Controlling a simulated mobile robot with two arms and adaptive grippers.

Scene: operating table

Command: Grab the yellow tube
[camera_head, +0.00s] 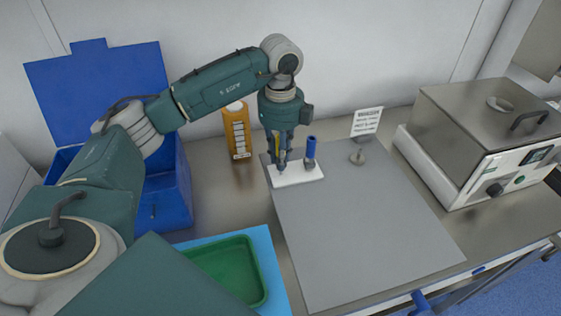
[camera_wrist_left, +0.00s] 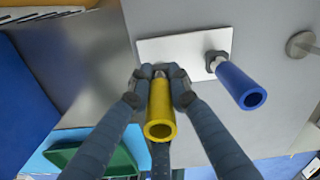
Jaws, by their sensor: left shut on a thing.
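The yellow tube (camera_wrist_left: 160,108) is upright between the fingers of my left gripper (camera_wrist_left: 160,78) in the left wrist view. The gripper is shut on it. In the head view my left gripper (camera_head: 280,165) points down over the white holder (camera_head: 299,178), and only a thin strip of the yellow tube (camera_head: 281,158) shows between the fingers. The tube stands at the left part of the holder; I cannot tell whether it is lifted. A blue tube (camera_head: 311,147) stands upright on the holder to the right. My right gripper is not in view.
A grey mat (camera_head: 365,230) covers the table's middle and is mostly clear. An orange bottle (camera_head: 238,132) stands behind left. A blue box (camera_head: 170,190) and a green tray (camera_head: 228,268) are at left. A metal bath (camera_head: 485,130) stands at right. A small sign (camera_head: 367,121) stands behind.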

